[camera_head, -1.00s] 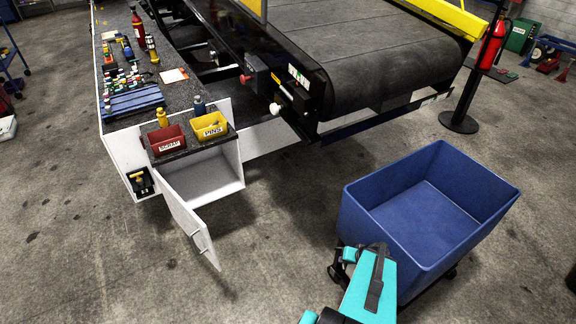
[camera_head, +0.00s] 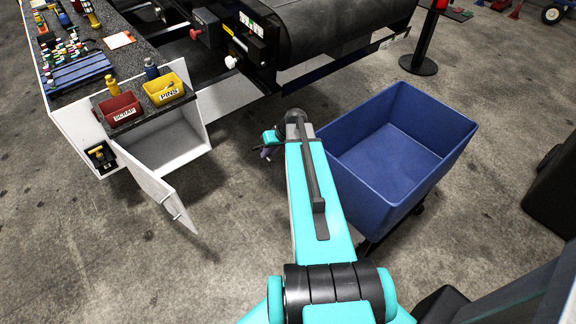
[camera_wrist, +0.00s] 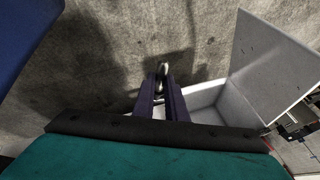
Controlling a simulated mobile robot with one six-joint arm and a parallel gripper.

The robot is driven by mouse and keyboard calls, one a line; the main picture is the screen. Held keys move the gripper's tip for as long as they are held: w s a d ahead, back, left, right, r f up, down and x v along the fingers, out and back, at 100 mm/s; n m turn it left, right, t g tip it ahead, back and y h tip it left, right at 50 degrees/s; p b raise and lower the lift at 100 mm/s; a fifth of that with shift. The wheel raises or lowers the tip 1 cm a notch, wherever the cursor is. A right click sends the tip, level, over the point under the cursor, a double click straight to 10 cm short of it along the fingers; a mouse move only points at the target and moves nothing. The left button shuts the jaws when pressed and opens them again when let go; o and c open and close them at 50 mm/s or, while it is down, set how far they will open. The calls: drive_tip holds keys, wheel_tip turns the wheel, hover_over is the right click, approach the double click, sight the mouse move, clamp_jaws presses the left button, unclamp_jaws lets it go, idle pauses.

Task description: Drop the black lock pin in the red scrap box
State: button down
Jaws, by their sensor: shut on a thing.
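The red scrap box (camera_head: 118,108), lettered SCRAP, stands on the dark top of a white cabinet, at the left in the head view. My gripper (camera_head: 266,152) is over open floor, right of the cabinet and left of the blue cart, well away from the box. In the wrist view my gripper (camera_wrist: 162,92) is shut on a small dark, shiny ring-like thing, which appears to be the black lock pin (camera_wrist: 162,69). The fingers hide part of it. The red box is not clearly seen in the wrist view.
A yellow PINS box (camera_head: 164,88) stands beside the red box. The cabinet door (camera_head: 155,188) hangs open towards the floor in front. A blue cart (camera_head: 395,155) stands right of my arm. The conveyor belt (camera_head: 330,25) is behind. Grey floor lies between cabinet and cart.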

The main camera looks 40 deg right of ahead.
drive_tip(key=w+a+r+n+g+y+b, duration=0.1)
drive_tip(key=w+a+r+n, duration=0.1)
drive_tip(key=w+a+r, duration=0.65)
drive_tip(key=w+a+r+n+y, duration=0.1)
drive_tip(key=w+a+r+n, duration=0.1)
drive_tip(key=w+a+r, duration=0.65)
drive_tip(key=s+a+r+n, duration=0.2)
drive_tip(key=s+a+r, duration=0.1)
drive_tip(key=a+r, duration=0.95)
drive_tip(key=s+a+r+m, duration=0.1)
drive_tip(key=s+a+r, duration=0.2)
drive_tip(key=s, duration=0.2)
drive_tip(key=shift+s+a+m+b, duration=0.2)
drive_tip(key=shift+a+m+b, duration=0.1)
drive_tip(key=shift+b, duration=0.1)
drive_tip(key=shift+r, duration=0.1)
